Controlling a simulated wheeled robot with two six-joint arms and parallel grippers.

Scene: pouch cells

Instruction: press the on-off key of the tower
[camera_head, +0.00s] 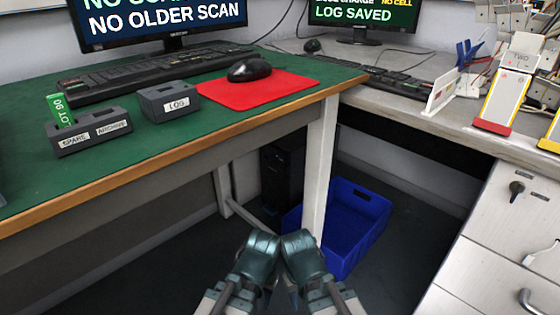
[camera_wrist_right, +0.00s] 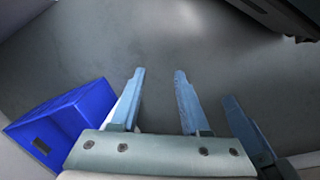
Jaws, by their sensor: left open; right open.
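The tower (camera_head: 283,172) is a black computer case on the floor under the green table, behind the table leg. Its front is dark and partly hidden, and I cannot make out the on-off key. My left gripper (camera_head: 257,254) and my right gripper (camera_head: 303,256) are side by side at the bottom of the head view, in front of and below the tower, apart from it. In the right wrist view my right gripper (camera_wrist_right: 159,76) is open, with nothing between its fingers. My left gripper is open; its fingers are mostly hidden in the head view.
A blue crate (camera_head: 371,203) stands on the floor right of the tower, also at left in the right wrist view (camera_wrist_right: 92,102). The table leg (camera_head: 318,165) stands beside the tower. The green table's edge (camera_head: 190,142) overhangs. White drawers (camera_head: 500,245) stand at right.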

